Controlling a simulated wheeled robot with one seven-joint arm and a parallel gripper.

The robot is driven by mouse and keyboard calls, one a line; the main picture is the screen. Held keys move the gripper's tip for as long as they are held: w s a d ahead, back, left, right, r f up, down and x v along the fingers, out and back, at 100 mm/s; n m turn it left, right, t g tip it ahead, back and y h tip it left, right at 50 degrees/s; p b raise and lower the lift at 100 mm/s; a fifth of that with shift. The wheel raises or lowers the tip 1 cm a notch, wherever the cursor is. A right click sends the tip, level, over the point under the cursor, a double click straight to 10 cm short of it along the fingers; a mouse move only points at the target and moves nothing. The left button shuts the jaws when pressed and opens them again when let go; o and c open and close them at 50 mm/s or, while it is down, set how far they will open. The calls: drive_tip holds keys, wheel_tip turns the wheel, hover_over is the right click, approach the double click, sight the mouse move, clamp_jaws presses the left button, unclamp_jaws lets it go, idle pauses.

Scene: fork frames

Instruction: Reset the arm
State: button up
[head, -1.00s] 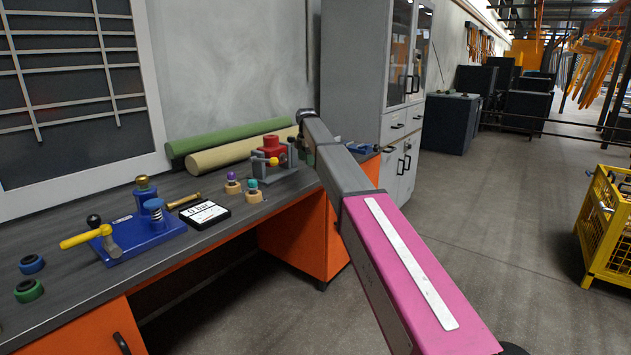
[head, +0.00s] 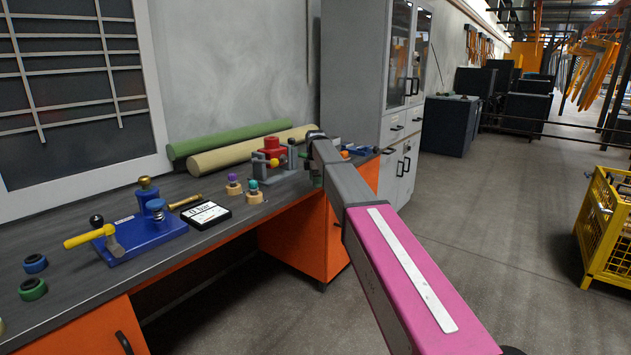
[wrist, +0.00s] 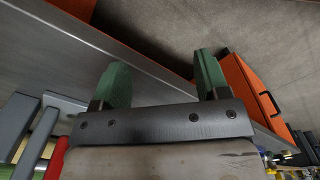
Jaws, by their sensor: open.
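My arm, with a pink link and a grey link, reaches from the lower right over the bench's right end in the head view. In the wrist view my gripper (wrist: 160,80) shows two green fingers set wide apart, with nothing between them. The dark bench top (wrist: 60,40) and its front edge lie beyond the fingers, with floor past the edge. In the head view the fingers are mostly hidden behind the arm, near the red and grey vise-like fixture (head: 273,152).
The bench (head: 215,235) holds a blue fixture with a yellow handle (head: 140,235), a gauge (head: 206,214), small knobs, and green and beige rolls (head: 235,137). A grey cabinet (head: 365,70) stands behind the arm. A yellow cage (head: 605,225) stands right. Open floor lies between.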

drive_tip(key=s+d+f+m, duration=0.6)
drive_tip(key=s+f, duration=0.2)
drive_tip(key=s, duration=0.5)
drive_tip(key=s+d+f+m, duration=0.5)
drive_tip(key=s+f+m, duration=0.2)
drive_tip(key=s, duration=0.7)
drive_tip(key=s+d+f+m, duration=0.6)
drive_tip(key=s+f, duration=0.4)
drive_tip(key=s, duration=0.4)
drive_tip(key=shift+d+f+m, duration=0.3)
drive_tip(key=shift+f+m, duration=0.1)
drive_tip(key=shift+m, duration=0.1)
